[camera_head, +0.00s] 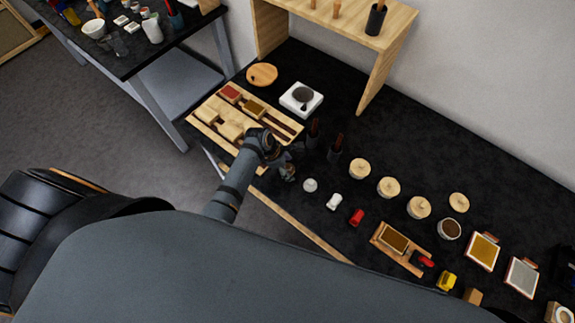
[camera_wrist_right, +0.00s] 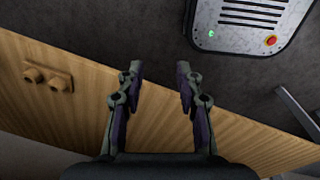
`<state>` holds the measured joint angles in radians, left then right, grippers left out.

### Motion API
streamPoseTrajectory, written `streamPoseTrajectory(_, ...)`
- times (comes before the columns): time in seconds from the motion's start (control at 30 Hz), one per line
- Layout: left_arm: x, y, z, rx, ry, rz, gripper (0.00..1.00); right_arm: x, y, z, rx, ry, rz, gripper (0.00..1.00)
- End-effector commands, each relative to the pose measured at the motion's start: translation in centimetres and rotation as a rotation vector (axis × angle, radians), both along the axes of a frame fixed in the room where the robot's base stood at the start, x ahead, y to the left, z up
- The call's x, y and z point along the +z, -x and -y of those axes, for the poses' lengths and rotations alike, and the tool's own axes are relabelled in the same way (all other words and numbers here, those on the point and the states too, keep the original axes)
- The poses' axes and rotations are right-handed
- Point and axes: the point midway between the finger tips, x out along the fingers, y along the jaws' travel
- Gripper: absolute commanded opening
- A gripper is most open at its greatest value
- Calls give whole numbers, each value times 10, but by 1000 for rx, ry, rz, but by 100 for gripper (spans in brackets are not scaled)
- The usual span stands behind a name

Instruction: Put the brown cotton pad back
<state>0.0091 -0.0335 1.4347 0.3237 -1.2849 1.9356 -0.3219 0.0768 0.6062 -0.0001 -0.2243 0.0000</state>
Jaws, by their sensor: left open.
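A slotted wooden tray (camera_head: 283,116) lies at the left of the black table in the head view. It holds a red pad (camera_head: 230,93), a brown pad (camera_head: 255,107) and several pale pads (camera_head: 231,131). Another brown, pad-like piece (camera_head: 394,240) lies on a small wooden board (camera_head: 378,238) further right. I cannot tell which of the two is cotton. My left gripper (camera_head: 287,171) is open beside the tray's right end, apart from both brown pieces. My right gripper (camera_wrist_right: 158,70) is open and empty in the right wrist view, with no pad there.
Two dark cups with brushes (camera_head: 335,148) stand just right of my left gripper. Several lidded pots (camera_head: 388,187), a white dish (camera_head: 301,99) and a wooden shelf (camera_head: 385,55) stand behind. A red bottle (camera_head: 357,217) and a yellow item (camera_head: 446,281) stand in front.

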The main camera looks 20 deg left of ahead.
Motion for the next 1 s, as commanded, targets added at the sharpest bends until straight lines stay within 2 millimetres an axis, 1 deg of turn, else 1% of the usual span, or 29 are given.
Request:
streamPoseTrajectory(0.07,3,0,-1,0,0,1,68,0,-15,0,1,-1,22,36)
streamPoseTrajectory(0.13,9,1,-4,1,0,3,68,-1,-30,0,1,0,46,36)
streamPoseTrajectory(0.2,20,3,-8,1,0,3,68,-3,-41,0,3,-1,63,36)
streamPoseTrajectory(0.27,34,5,-14,-1,-3,6,68,-4,-44,0,3,-1,68,36)
streamPoseTrajectory(0.4,67,11,-26,0,-4,5,68,-8,-39,1,2,0,58,36)
streamPoseTrajectory(0.5,87,15,-33,-1,-3,4,68,-10,-30,2,2,2,45,36)
streamPoseTrajectory(0.6,101,17,-38,0,-2,2,68,-12,-21,2,2,2,32,36)
streamPoseTrajectory(0.77,111,20,-41,-1,-1,0,68,-13,-19,2,2,2,29,36)
streamPoseTrajectory(1.0,112,20,-40,0,0,0,68,-12,-25,3,2,3,37,36)
